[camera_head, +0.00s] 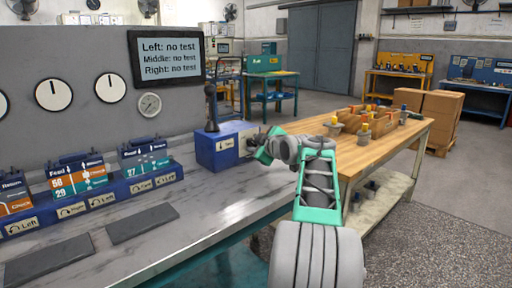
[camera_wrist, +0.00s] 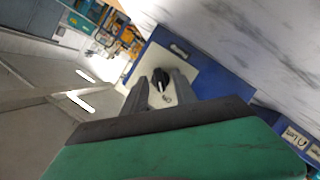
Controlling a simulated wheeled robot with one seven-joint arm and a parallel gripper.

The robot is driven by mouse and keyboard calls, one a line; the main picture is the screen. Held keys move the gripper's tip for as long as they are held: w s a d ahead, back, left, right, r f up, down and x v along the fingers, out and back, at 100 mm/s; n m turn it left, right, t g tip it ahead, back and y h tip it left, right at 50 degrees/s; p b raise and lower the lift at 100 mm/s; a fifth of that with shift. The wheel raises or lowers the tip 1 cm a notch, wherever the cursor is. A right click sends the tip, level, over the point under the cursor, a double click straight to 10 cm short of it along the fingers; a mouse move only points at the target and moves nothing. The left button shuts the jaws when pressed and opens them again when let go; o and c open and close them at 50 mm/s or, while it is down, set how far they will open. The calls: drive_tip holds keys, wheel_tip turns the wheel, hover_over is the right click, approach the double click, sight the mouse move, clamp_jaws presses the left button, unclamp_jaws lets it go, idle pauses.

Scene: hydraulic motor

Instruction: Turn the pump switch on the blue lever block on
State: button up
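The blue lever block (camera_head: 205,150) stands on the grey bench top, with a black lever upright on top. Its pale front plate (camera_head: 226,146) carries a small label. In the wrist view the blue block (camera_wrist: 215,75) and its pale plate (camera_wrist: 196,68) lie ahead of my gripper. The small black pump switch (camera_wrist: 163,77) sits on this plate, between the fingers. My gripper (camera_wrist: 161,88) is open, its two grey fingers on either side of the switch. Contact with the switch cannot be made out. In the head view my gripper (camera_head: 251,145) is at the block's right face and hides the switch.
A screen (camera_head: 167,57) reads "no test" for left, middle and right. Labelled blue modules (camera_head: 88,190) line the bench at left. A wooden table (camera_head: 375,150) with several small parts stands right of my arm. Cardboard boxes (camera_head: 441,108) stand beyond it.

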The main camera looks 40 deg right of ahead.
drive_tip(key=shift+c, duration=0.4)
drive_tip(key=shift+r, duration=0.1)
clamp_jaws()
